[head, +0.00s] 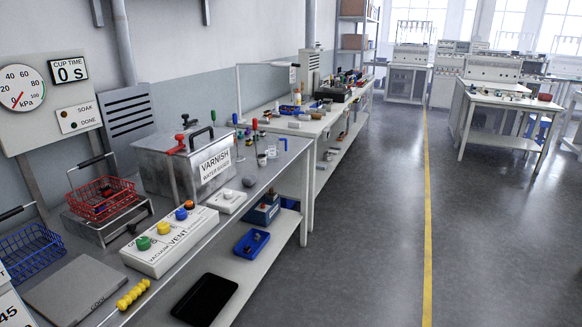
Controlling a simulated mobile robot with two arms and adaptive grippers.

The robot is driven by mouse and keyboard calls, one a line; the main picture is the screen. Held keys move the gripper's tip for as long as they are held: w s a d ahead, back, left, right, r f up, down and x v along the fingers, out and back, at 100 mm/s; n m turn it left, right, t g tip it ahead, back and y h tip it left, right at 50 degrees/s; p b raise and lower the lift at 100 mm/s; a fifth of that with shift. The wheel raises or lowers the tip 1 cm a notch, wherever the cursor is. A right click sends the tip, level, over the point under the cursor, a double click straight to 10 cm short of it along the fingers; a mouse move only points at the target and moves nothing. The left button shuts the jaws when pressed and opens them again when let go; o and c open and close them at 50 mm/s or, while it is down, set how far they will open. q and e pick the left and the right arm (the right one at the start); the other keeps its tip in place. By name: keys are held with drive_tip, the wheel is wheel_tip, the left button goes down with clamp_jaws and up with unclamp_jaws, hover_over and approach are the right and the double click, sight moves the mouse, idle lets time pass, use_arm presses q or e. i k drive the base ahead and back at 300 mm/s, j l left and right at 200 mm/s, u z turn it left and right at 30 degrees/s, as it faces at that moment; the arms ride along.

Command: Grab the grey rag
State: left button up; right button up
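A small dark grey lump (249,182) lies on the workbench near its front edge, right of the white switch box (227,201) and in front of the VARNISH tank (190,165). It may be the grey rag, but it is too small to tell whether it is cloth. No other grey rag is clear to me. Neither of my grippers shows in the head view.
The VACUUM/VENT button box (168,243), red wire basket (102,198), blue wire basket (30,252) and grey COOL plate (75,290) crowd the near bench. The floor (365,230) to the right is clear.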

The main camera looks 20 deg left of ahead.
sight(249, 180)
drive_tip(key=i+u, duration=0.1)
drive_tip(key=i, duration=0.5)
drive_tip(key=i+l+u, duration=0.1)
drive_tip(key=i, duration=0.55)
drive_tip(key=i+l+u, duration=0.15)
drive_tip(key=i, duration=0.45)
